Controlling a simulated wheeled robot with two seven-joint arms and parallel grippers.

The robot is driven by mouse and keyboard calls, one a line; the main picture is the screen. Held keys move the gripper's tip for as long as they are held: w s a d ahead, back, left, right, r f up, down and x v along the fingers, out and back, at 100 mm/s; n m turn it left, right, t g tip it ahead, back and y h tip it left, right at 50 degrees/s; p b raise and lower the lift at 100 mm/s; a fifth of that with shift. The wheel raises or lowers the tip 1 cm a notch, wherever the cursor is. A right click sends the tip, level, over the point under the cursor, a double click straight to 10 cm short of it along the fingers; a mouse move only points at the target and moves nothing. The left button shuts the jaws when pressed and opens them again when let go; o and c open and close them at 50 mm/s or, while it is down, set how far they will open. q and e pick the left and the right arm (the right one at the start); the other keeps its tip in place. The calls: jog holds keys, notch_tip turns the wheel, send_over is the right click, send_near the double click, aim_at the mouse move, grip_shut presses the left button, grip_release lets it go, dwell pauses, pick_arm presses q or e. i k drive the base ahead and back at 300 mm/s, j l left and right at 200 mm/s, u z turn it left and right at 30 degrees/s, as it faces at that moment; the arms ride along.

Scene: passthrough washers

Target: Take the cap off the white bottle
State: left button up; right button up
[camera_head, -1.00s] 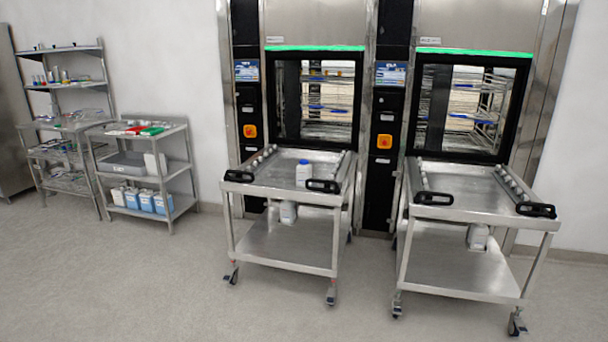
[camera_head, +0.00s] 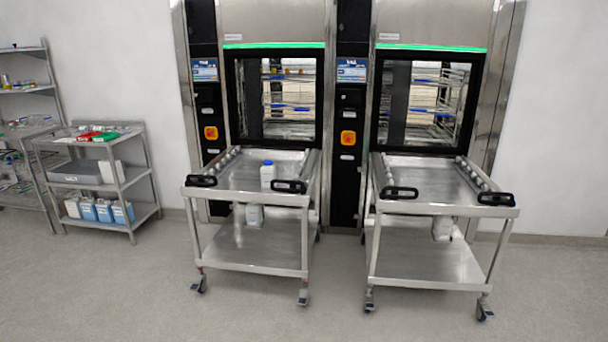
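The bottle is some distance ahead of me. Neither of my grippers shows in the head view.
A second trolley (camera_head: 430,206) stands to the right. Both trolleys stand before washers with glass windows (camera_head: 277,97). A steel shelf cart (camera_head: 140,172) with blue-and-white containers (camera_head: 104,211) stands at the left. The floor (camera_head: 130,295) in front is clear.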

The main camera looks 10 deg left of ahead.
aim_at(268, 174)
jog(key=i+j+u, duration=0.4)
jog(key=i, duration=0.5)
jog(key=i+u, duration=0.4)
jog(key=i, duration=0.5)
jog(key=i+j+z, duration=0.2)
jog(key=i+z, duration=0.2)
jog(key=i, duration=0.4)
jog(key=i+j+z, duration=0.45)
jog(key=i, duration=0.3)
jog(key=i+j+z, duration=0.4)
jog(key=i+j, duration=0.25)
